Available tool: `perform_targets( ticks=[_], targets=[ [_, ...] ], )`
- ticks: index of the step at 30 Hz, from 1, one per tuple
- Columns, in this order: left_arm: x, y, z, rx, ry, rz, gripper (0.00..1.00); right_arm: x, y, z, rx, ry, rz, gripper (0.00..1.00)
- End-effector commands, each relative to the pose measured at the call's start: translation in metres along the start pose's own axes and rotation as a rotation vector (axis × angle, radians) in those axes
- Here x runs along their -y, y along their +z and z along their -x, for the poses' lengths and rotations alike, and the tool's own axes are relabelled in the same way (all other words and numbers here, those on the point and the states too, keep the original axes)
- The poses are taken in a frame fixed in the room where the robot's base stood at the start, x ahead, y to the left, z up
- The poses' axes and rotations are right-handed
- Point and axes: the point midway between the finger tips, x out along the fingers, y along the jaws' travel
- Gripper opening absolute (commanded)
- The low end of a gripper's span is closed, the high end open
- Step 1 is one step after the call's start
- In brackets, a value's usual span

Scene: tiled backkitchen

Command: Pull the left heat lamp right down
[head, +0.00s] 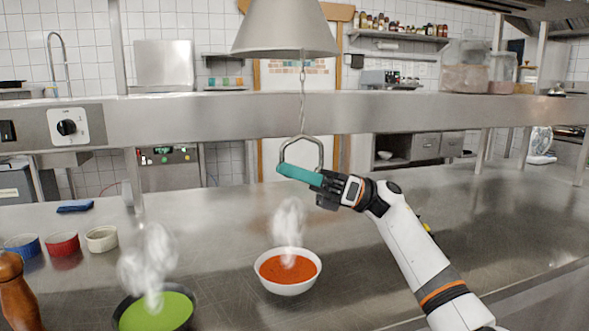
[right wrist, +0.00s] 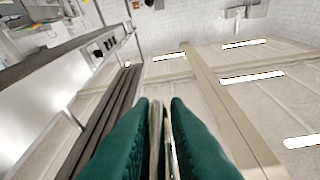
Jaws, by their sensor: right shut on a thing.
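One heat lamp (head: 285,28) shows, a grey cone-shaped shade at the top middle of the head view; its upper part is cut off. A thin cord hangs from it to a metal pull handle (head: 302,140), a rounded loop. My right gripper (head: 298,173), with teal fingers, is shut on the lower bar of this handle, below the shade. In the right wrist view the handle's metal (right wrist: 160,135) shows between the two green fingers. No second lamp is in view. My left gripper is not in view.
A white bowl of steaming orange soup (head: 287,284) stands on the steel counter (head: 400,210) below the handle. A dark bowl of green soup (head: 155,312) is at the front left. A steel shelf beam (head: 220,115) crosses behind. The right counter is mostly clear.

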Motion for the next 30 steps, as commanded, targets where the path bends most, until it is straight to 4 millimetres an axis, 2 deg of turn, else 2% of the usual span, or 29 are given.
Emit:
perform_targets(
  ticks=[11, 12, 14, 24, 30],
  targets=[
    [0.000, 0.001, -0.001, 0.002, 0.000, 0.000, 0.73, -0.004, 0.006, 0.003, 0.003, 0.009, -0.012, 0.00],
    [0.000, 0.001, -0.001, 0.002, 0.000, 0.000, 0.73, -0.004, 0.007, 0.003, 0.004, 0.009, -0.013, 0.21],
    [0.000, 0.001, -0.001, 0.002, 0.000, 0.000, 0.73, -0.004, 0.006, 0.003, 0.003, 0.008, -0.011, 0.31],
    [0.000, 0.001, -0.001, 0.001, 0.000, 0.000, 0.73, -0.002, 0.000, 0.000, 0.001, 0.003, -0.005, 0.32],
    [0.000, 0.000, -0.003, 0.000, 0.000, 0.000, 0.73, 0.004, -0.028, -0.011, 0.002, 0.003, -0.002, 0.32]
  ],
)
